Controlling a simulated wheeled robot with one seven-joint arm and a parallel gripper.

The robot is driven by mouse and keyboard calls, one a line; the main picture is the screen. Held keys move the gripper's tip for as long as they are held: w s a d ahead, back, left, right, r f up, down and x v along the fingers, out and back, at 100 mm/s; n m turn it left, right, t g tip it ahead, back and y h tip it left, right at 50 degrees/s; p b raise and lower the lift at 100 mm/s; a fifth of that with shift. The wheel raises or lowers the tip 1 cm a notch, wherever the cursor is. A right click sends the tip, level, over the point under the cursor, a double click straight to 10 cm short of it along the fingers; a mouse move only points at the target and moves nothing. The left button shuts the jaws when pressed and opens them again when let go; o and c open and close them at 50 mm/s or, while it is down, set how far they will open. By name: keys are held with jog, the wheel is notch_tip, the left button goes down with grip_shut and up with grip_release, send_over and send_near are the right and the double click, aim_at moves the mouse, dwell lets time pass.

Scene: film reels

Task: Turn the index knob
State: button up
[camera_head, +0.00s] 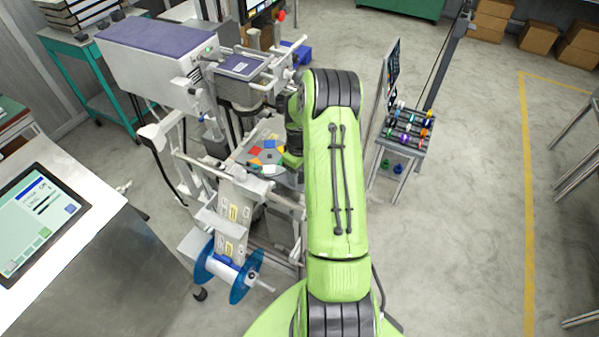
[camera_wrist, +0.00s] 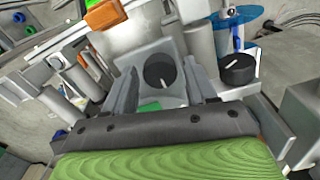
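In the wrist view, a round black knob (camera_wrist: 160,70) with a white pointer line sits in a grey bracket. A second black knob (camera_wrist: 237,69) with a white line is to its right. No label shows which one is the index knob. My gripper (camera_wrist: 165,88) has its two grey fingers apart, one on each side of the line of sight to the first knob. Nothing is seen held between them, and contact with the knob cannot be told. In the head view, my green arm hides the gripper and the knobs beside the machine (camera_head: 150,60).
A table with a tablet (camera_head: 38,215) stands at left. A small rack (camera_head: 405,135) of coloured items is right of my arm.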

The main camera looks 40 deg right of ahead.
jog(key=c, duration=0.8)
jog(key=shift+c, duration=0.2)
jog(key=shift+n, duration=0.4)
jog(key=n+b, duration=0.2)
jog(key=n, duration=0.2)
jog(key=n+b, duration=0.2)
jog(key=n, duration=0.2)
jog(key=shift+n, duration=0.3)
jog(key=n+b, duration=0.2)
jog(key=n, duration=0.2)
jog(key=shift+n+b, duration=0.65)
jog(key=shift+n, duration=1.45)
